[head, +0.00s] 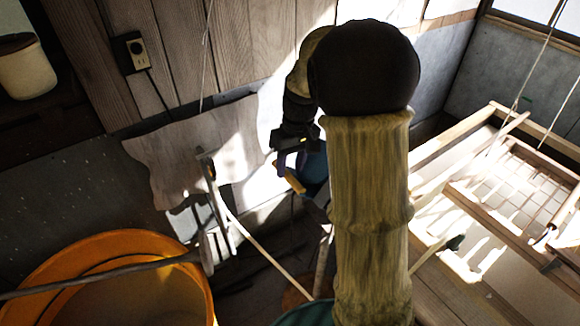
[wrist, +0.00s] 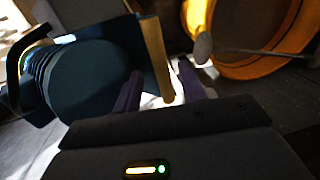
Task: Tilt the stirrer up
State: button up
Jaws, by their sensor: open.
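A long thin rod with a rounded end, which I take as the stirrer (head: 130,268), lies across the orange tub (head: 45,250) at the lower left in the head view. Its left end runs out of frame. In the wrist view the rod (wrist: 250,52) and its rounded end show at the upper right, over the tub (wrist: 265,68). My gripper (head: 291,168) is right of and beyond the tub, apart from the stirrer. Its two purple fingers stand apart with nothing held between them in the wrist view (wrist: 160,78).
A dark blue round vessel (wrist: 85,85) with a tan edge is close to my fingers. A wooden frame (head: 210,195) stands between tub and gripper. A wooden rack with a mesh (head: 520,185) and hanging cords is at right. A wooden wall (head: 240,45) closes the back.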

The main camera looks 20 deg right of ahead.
jog(key=shift+a+f, duration=0.2)
jog(key=shift+f, duration=0.85)
grip_shut()
